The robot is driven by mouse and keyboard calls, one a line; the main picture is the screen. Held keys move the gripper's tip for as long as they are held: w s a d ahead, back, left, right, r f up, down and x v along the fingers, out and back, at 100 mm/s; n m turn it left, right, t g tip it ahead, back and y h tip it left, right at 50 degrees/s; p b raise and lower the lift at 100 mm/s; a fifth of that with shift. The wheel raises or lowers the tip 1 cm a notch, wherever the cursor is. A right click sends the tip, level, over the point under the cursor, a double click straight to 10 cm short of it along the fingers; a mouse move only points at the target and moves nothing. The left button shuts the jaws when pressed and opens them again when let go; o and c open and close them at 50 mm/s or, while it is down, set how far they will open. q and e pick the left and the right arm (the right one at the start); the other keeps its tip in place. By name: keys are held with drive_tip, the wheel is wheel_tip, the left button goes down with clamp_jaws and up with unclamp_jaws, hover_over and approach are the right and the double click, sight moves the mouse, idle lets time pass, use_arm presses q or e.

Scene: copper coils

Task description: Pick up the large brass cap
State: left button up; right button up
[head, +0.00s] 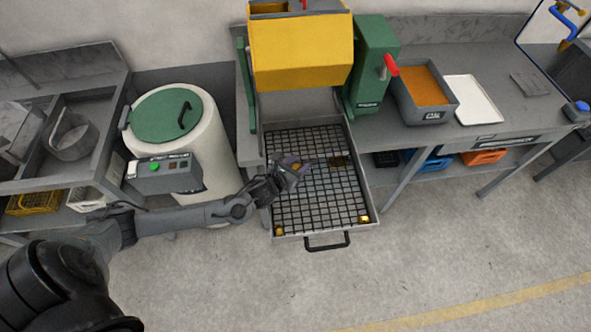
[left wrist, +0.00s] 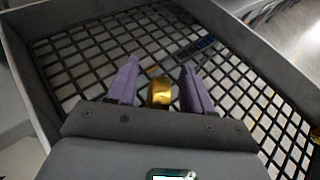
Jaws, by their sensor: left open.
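A shiny brass cap (left wrist: 160,92) shows in the left wrist view between the two purple fingers of my left gripper (left wrist: 160,72). The fingers stand apart, with a gap on either side of the cap, and I see no grip on it. In the head view my left gripper (head: 297,167) is over the left middle of the gridded tray (head: 310,205) and hides most of what is under it. Two small brass pieces lie at the tray's front: one at the left corner (head: 279,231), one at the right (head: 364,218). My right gripper is not in view.
The tray has raised walls and a dark front handle (head: 326,242). A yellow hood (head: 300,52) with green sides stands over its back. A white drum with a green lid (head: 167,113) is at the left. A bench with a grey bin (head: 426,112) is at the right.

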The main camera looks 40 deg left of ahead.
use_arm(q)
drive_tip(key=shift+w+f, duration=0.1)
drive_tip(key=shift+w, duration=0.25)
clamp_jaws()
